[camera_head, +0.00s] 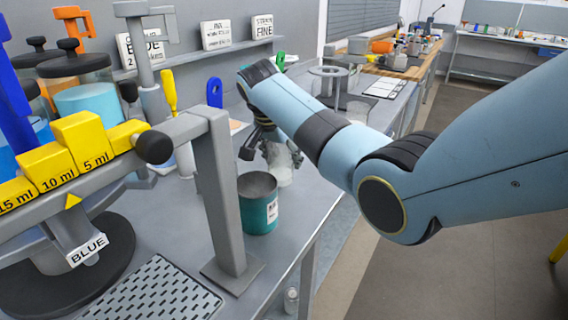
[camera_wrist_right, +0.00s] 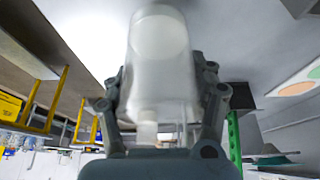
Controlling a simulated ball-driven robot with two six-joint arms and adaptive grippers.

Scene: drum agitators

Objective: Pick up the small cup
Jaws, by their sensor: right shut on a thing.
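A small translucent whitish cup (camera_wrist_right: 158,65) fills the middle of the right wrist view, between the two fingers of my right gripper (camera_wrist_right: 165,100). The gripper is shut on it. In the head view my right gripper (camera_head: 265,145) is partly hidden behind my own arm, and the pale cup (camera_head: 281,170) shows just below and right of its fingers. I cannot tell whether the cup still touches the bench. My left gripper is not in view.
A teal can (camera_head: 258,205) stands on the grey bench in front of the cup. A grey post stand (camera_head: 222,190) with yellow 15, 10 and 5 ml blocks (camera_head: 80,140) rises to the left. A perforated mat (camera_head: 155,292) lies near the front edge.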

